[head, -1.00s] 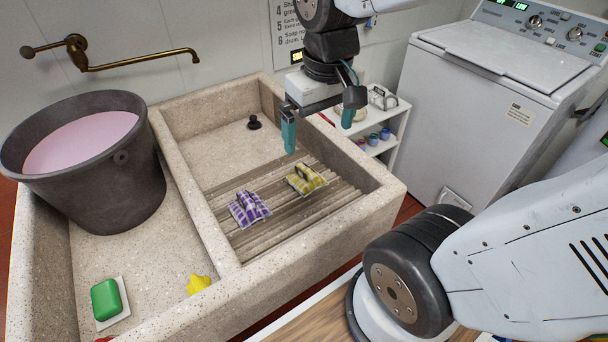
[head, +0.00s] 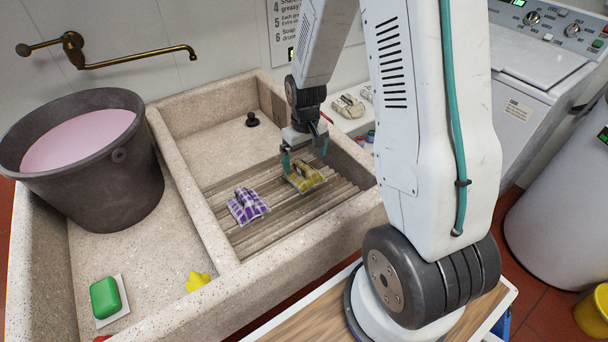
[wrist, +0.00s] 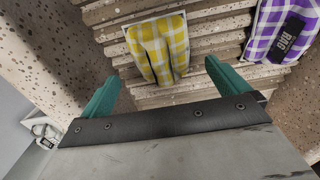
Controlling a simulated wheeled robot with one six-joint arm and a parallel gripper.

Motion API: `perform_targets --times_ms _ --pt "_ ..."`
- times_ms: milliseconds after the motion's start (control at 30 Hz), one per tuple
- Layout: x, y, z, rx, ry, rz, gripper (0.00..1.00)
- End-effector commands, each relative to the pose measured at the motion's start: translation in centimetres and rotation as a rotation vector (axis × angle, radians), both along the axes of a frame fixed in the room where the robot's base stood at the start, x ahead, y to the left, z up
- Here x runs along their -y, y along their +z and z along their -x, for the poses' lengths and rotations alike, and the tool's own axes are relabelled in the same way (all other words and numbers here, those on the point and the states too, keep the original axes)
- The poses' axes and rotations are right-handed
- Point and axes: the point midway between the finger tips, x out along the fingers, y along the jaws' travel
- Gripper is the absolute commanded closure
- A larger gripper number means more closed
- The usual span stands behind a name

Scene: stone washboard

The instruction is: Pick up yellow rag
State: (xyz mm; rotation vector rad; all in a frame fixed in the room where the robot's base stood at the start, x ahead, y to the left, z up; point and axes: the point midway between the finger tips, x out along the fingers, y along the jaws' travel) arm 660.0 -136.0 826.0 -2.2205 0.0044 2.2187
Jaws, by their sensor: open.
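The yellow checked rag (head: 305,179) lies bunched on the ridged washboard (head: 240,243) in the right basin of the stone sink. My gripper (head: 304,160) is open just above and behind it. In the wrist view the yellow rag (wrist: 158,48) lies ahead of and between the two teal fingertips of my gripper (wrist: 162,84), with nothing held. My gripper hides part of the rag's far side in the head view.
A purple checked rag (head: 248,206) lies close left of the yellow one, also in the wrist view (wrist: 282,30). The stone sink rim (head: 290,255) surrounds the basin. A dark bucket (head: 90,185) of pink liquid, green soap (head: 105,298) and a yellow duck (head: 198,281) occupy the left basin.

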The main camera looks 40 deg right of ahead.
Motion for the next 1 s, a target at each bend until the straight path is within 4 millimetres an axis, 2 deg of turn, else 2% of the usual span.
perform_targets --times_ms 400,733,900,1000 --pt "-0.1 -5.5 -0.2 -0.004 0.000 -0.001 0.00" --pt "-0.1 -6.1 -0.3 -0.001 0.000 0.000 0.00" --pt "-0.1 -6.1 -0.3 -0.001 0.000 0.000 0.47" --pt "-0.1 -6.1 -0.3 -0.001 0.000 0.000 0.48"
